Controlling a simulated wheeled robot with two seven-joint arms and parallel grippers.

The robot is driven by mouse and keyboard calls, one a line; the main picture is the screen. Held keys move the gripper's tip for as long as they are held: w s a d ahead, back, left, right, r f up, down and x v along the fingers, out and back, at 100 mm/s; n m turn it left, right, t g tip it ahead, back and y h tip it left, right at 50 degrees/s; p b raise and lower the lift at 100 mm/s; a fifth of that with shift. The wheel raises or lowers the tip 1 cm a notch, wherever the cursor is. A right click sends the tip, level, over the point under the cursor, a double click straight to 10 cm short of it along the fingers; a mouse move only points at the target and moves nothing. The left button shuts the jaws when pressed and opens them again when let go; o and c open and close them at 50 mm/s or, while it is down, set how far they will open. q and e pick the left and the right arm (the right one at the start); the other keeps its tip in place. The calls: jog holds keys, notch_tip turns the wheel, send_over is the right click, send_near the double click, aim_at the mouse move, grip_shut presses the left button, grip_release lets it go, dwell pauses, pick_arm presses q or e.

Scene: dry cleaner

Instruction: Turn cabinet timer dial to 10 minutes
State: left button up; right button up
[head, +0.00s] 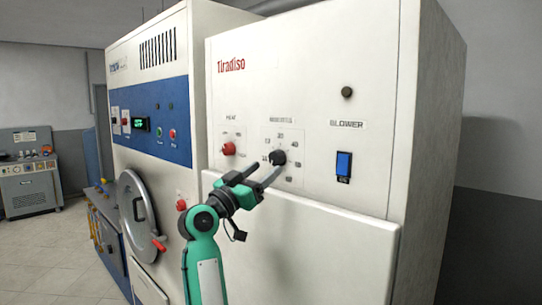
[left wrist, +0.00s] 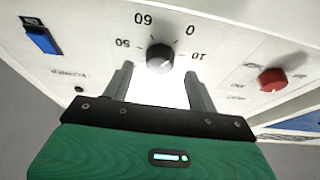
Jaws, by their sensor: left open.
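The timer dial is a black round knob (head: 278,157) on the white front of the cabinet (head: 310,100) marked Tiradiso, with a ring of numbers around it. In the left wrist view the knob (left wrist: 160,57) is seen close up, with 60, 50, 0 and 10 legible around it. Where its pointer stands I cannot tell. My left gripper (head: 266,170) is open in front of the dial. In the left wrist view its two fingers (left wrist: 159,72) stand apart, one toward each side of the knob, with nothing held. Whether either fingertip touches it is unclear. My right gripper is not in view.
A red heat knob (head: 228,149) is left of the dial, and a blue blower switch (head: 344,164) is to its right. A white panel (head: 320,240) juts out below. Left is a machine with a round metal door (head: 130,200). Open tiled floor (head: 50,255) lies farther left.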

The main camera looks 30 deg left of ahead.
aim_at(274, 162)
pick_arm(q)
jog(key=shift+p+x, duration=0.6)
jog(key=shift+x, duration=1.3)
